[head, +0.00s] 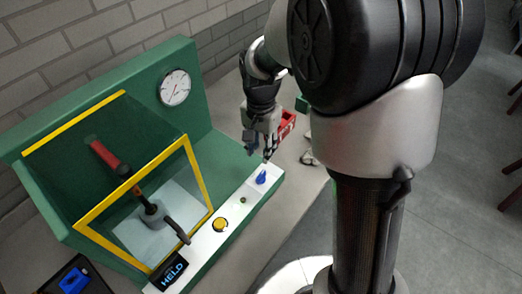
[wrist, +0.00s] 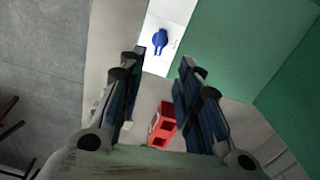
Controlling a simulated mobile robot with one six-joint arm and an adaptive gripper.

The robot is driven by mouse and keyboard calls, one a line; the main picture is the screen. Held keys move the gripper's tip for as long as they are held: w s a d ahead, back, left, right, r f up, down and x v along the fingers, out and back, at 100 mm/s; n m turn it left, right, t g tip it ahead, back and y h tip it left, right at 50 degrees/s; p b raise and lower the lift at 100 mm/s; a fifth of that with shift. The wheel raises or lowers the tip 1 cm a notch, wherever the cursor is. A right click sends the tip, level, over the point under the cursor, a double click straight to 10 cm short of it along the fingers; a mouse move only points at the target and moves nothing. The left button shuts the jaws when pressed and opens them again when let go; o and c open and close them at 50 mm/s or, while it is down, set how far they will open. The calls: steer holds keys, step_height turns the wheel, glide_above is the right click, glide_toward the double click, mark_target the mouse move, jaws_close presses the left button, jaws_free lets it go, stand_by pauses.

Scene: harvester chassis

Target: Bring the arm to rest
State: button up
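My gripper (head: 262,145) hangs at the right end of the green machine (head: 45,170), above the white control strip (head: 212,238). In the wrist view my gripper (wrist: 158,75) is open, its two blue-padded fingers apart with nothing between the tips. A blue knob (head: 261,177) on the strip lies just below and in front of the fingers; it also shows in the wrist view (wrist: 160,39) beyond the fingertips. My arm reaches over from the upper right and hides part of the scene.
A red block-like part (wrist: 162,126) lies below the fingers. The machine carries a yellow-edged guard (head: 148,188), a round dial (head: 174,87), a yellow button (head: 220,225) and a display reading "HELD" (head: 171,272).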

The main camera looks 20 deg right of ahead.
stand_by(0.4)
steer(key=s+r+n+t+b, duration=0.2)
steer(key=s+r+n, duration=0.2)
steer(key=s+r, duration=0.45)
steer(key=s+n+t+b, duration=0.2)
steer(key=s+n, duration=0.3)
steer(key=s, duration=0.8)
steer(key=shift+r+n+t+b, duration=0.3)
steer(key=shift+r+b, duration=0.1)
steer(key=shift+w+d, duration=0.1)
